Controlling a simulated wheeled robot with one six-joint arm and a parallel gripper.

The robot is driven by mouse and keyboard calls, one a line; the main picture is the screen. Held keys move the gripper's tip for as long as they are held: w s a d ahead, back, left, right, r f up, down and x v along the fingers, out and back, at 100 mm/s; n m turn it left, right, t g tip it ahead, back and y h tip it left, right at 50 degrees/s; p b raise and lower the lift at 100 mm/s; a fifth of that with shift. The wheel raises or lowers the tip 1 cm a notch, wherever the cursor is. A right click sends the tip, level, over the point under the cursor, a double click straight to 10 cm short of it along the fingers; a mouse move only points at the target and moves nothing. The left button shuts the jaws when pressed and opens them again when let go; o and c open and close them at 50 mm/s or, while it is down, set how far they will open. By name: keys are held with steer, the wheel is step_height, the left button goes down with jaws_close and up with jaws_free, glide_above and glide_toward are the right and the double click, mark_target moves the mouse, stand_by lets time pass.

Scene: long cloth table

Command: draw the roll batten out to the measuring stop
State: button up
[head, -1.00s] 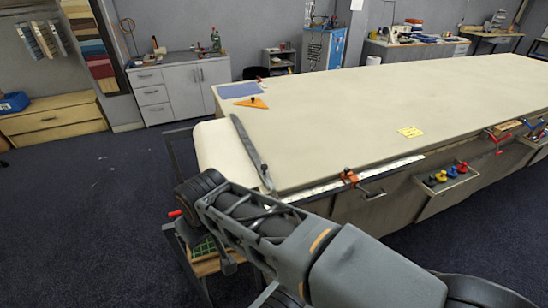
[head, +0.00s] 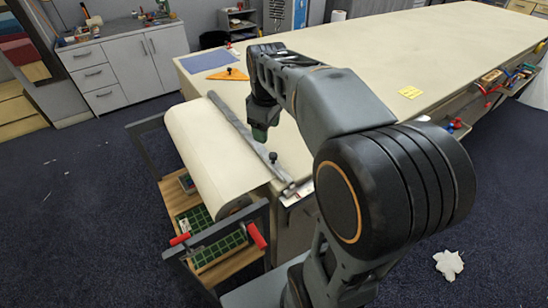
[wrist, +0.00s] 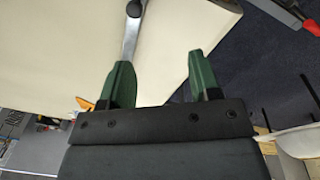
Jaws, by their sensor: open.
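The roll batten (head: 236,122) is a long grey bar with a black knob (head: 273,157). It lies across the near left end of the cloth table, beside the cream cloth roll (head: 205,150). My gripper (head: 262,132) is open and empty, with green fingers, close to the batten's middle. In the wrist view the batten (wrist: 131,38) runs from its knob (wrist: 133,8) down to my left finger, which hides the rest. My gripper (wrist: 162,72) does not hold it; the height gap is unclear. The measuring stop is not identifiable; my arm hides much of the front edge.
The roll stand has red handles (head: 257,236) and a green mat (head: 215,250) low inside. An orange triangle (head: 232,74) and a blue sheet (head: 208,61) lie at the table's far left. Yellow notes (head: 411,92) lie right of my arm. Crumpled white material (head: 449,264) is on the floor.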

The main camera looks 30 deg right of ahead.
mark_target(273, 155)
steer(key=w+d+f+n+g+b, duration=0.1)
steer(key=w+d+f+n, duration=0.1)
steer(key=w+d+n, duration=0.15)
steer(key=shift+m, duration=0.25)
steer(key=f, duration=0.9)
steer(key=w+f+b, duration=0.1)
steer(key=f, duration=0.3)
steer(key=shift+d+f, duration=0.2)
steer(key=shift+d, duration=0.1)
jaws_close()
